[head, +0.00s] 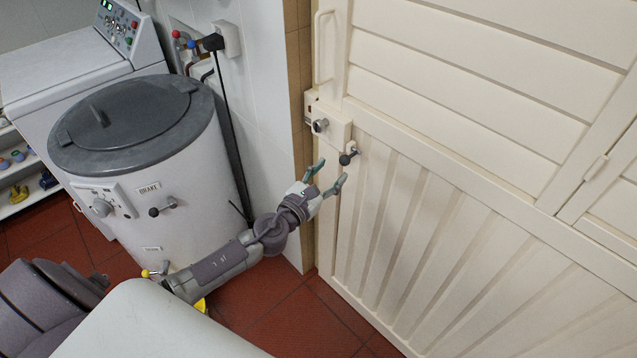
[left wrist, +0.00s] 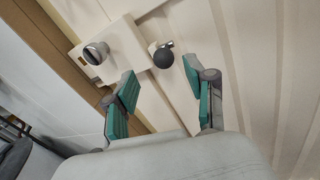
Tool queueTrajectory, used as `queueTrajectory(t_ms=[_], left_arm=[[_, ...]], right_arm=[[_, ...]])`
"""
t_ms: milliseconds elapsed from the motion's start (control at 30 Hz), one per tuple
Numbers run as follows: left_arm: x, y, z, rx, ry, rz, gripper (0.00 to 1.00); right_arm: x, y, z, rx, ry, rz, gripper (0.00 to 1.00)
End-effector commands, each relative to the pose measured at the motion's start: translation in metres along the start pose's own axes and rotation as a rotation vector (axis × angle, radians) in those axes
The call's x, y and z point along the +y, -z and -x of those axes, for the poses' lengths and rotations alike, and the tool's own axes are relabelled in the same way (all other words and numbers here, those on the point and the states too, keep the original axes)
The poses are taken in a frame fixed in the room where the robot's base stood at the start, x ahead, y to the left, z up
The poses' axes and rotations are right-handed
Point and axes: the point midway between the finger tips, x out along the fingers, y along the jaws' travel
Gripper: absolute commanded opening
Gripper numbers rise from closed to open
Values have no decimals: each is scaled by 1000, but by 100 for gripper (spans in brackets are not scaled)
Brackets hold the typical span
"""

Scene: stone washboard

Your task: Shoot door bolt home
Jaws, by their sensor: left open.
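The cream door (head: 420,180) fills the right of the head view. A cream lock box (head: 330,122) with a silver knob (head: 320,126) sits at its left edge. Just below and right of it is the bolt's dark knob (head: 349,155). In the left wrist view, the dark ball knob (left wrist: 163,58) shows beyond the fingertips, between their lines, and the silver knob (left wrist: 96,53) lies to the left. My left gripper (head: 328,178) is open and empty, just below the bolt knob and apart from it. My right gripper is not in view.
A white drum washer (head: 150,160) with a grey lid (head: 132,118) stands left of my left arm. A tall handle (head: 322,48) is on the door above the lock box. A tiled wall (head: 262,90) is left of the door. Red floor tiles (head: 310,325) are clear below.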

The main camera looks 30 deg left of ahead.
Motion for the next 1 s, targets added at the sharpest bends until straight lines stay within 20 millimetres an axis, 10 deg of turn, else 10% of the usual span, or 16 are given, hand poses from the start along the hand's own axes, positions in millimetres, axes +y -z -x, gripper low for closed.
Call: queueTrajectory(t_ms=[300,1000], left_arm=[[1,0,46,0,-1,0,55],[3,18,51,37,-15,68,55]], right_arm=[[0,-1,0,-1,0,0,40],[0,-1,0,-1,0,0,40]])
